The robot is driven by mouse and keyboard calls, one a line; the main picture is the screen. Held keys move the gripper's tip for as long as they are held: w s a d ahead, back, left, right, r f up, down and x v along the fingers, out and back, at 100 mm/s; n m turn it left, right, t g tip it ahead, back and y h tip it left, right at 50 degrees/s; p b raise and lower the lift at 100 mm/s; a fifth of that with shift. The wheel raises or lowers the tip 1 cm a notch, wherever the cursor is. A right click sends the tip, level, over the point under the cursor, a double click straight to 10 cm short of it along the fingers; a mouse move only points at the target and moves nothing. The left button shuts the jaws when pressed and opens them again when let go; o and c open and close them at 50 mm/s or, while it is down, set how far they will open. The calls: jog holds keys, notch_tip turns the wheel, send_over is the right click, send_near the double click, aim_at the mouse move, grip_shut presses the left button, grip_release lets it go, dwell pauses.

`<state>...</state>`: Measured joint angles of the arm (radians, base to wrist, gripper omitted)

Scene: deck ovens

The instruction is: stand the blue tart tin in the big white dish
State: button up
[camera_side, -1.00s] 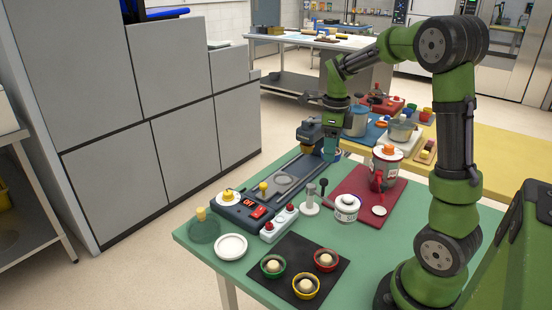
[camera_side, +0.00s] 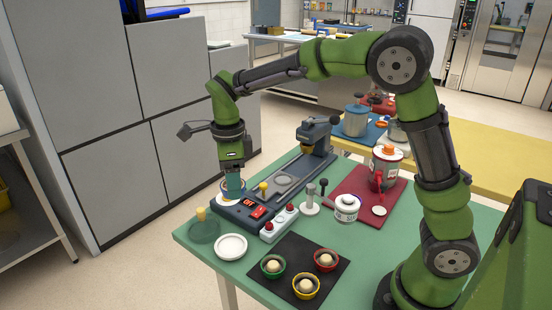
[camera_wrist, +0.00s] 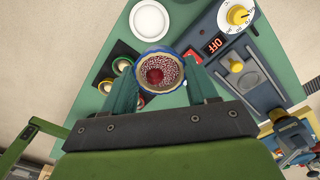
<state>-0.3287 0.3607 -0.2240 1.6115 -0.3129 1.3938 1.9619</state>
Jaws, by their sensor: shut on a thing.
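My gripper (camera_side: 233,188) is shut on the blue tart tin (camera_wrist: 137,70), which shows between the fingers in the wrist view. The tin has a blue rim and a red, pink-flecked filling, and looks upright. In the side view the fingers are above the dial end of the machine, and the tin is hard to make out there. The big white dish (camera_side: 231,247) lies empty on the green table, nearer the camera than my gripper. It also shows in the wrist view (camera_wrist: 149,20), beyond the tin.
The machine (camera_side: 245,208) with its red display stands beside the dish. A switch box (camera_side: 279,226) stands between.

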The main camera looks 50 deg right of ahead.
aim_at(224, 191)
jog(key=shift+a, duration=1)
jog(key=shift+n, duration=0.3)
jog(key=shift+a+f, duration=0.2)
jog(key=shift+f, duration=3.3)
jog(key=shift+a+f, duration=0.2)
jog(key=shift+f, duration=3.25)
jog(key=shift+f, duration=0.6)
jog(key=o, duration=0.8)
jog(key=shift+r, duration=5.5)
